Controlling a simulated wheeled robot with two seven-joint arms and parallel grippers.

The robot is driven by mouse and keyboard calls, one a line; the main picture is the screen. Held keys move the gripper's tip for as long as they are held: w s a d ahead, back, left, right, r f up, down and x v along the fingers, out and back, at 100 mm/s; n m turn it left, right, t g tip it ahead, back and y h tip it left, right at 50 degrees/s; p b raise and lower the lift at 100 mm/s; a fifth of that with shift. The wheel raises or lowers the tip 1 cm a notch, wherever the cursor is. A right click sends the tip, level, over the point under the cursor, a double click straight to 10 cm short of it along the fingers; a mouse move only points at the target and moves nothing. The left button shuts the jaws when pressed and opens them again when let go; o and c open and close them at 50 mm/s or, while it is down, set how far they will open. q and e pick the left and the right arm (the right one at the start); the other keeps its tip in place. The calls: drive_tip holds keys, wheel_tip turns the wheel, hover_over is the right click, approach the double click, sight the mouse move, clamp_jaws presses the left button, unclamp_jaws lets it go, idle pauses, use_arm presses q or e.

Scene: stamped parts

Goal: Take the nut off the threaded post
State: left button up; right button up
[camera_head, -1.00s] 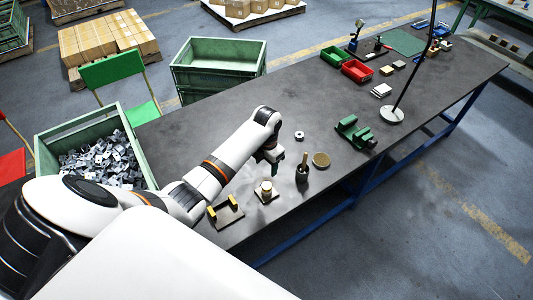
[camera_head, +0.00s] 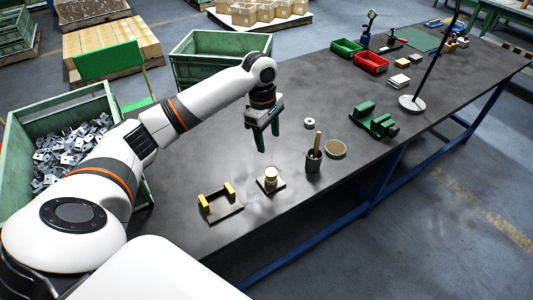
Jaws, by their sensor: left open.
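The post (camera_head: 271,174) stands upright on a small square plate near the table's front edge. It shows as a short, pale tan stub with a wider part around it; thread and nut are too small to tell apart. A grey ring with a hole (camera_head: 309,123) lies flat on the table, behind and to the right of the post. My left gripper (camera_head: 268,141) points down, open and empty, its dark green fingers apart. It is above the table, behind the post and apart from it. My right gripper is not in view.
A yellow-ended bracket on a plate (camera_head: 222,208) sits left of the post. A dark cup with a wooden handle (camera_head: 314,160), a round tan dish (camera_head: 336,149) and a green vise (camera_head: 374,121) stand to the right. Bare tabletop lies behind the post.

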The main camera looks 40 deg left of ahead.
sight(271, 172)
use_arm(q)
drive_tip(key=shift+m, duration=0.3)
drive_tip(key=f, duration=0.4)
drive_tip(key=d+f, duration=0.1)
drive_tip(key=f, duration=0.7)
drive_tip(key=shift+s+d+p, duration=0.15)
drive_tip(key=shift+s+p, duration=0.1)
drive_tip(key=shift+p, duration=0.1)
drive_tip(key=c, duration=1.1)
drive_tip(key=shift+r+p, duration=0.1)
drive_tip(key=shift+p, duration=0.45)
drive_tip(key=shift+n+p, duration=2)
drive_tip(key=shift+p, duration=0.8)
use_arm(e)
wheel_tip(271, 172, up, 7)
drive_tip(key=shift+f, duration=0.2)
